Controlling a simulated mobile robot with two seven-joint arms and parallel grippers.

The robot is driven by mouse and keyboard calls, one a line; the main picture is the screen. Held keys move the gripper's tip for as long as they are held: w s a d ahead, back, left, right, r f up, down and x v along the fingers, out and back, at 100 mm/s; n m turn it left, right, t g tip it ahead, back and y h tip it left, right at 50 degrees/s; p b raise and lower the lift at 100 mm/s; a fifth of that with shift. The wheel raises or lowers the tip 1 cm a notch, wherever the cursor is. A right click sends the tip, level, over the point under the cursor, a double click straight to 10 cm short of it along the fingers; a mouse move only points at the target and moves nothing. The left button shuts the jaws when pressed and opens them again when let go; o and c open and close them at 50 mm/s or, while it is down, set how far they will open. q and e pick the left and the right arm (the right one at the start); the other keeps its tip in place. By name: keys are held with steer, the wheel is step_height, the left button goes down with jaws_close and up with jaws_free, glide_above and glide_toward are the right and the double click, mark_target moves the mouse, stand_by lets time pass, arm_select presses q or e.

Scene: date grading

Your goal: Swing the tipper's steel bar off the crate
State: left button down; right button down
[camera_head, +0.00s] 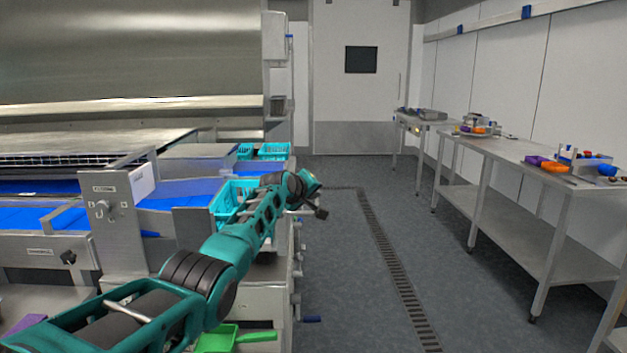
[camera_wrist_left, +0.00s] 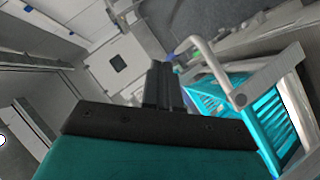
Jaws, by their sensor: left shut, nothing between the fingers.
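A turquoise crate (camera_head: 228,200) sits at the tipper beside the blue belt, partly hidden behind my left arm. In the left wrist view the crate (camera_wrist_left: 268,122) is on the right, with slatted sides. A grey steel bar (camera_wrist_left: 213,70) runs along and over the crate's near edge there, joined to a flat grey piece. In the head view I cannot make out the bar clearly. My left gripper (camera_head: 320,212) is out past the crate's right side, over the floor. Its fingers (camera_wrist_left: 159,80) are shut and empty, to the left of the bar and apart from it.
More turquoise crates (camera_head: 272,151) stand behind. A control box with a knob (camera_head: 103,208) is at left. A green scoop-like thing (camera_head: 216,338) lies below my arm. Steel tables (camera_head: 540,172) line the right wall. The floor between, with its drain (camera_head: 385,252), is clear.

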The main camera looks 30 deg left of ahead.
arm_select(q)
steer(key=s+d+r, duration=0.3)
steer(key=s+r, duration=0.1)
steer(key=s, duration=0.2)
steer(key=shift+d+r+p, duration=0.35)
steer(key=shift+r+p, duration=0.05)
steer(key=shift+p, duration=0.05)
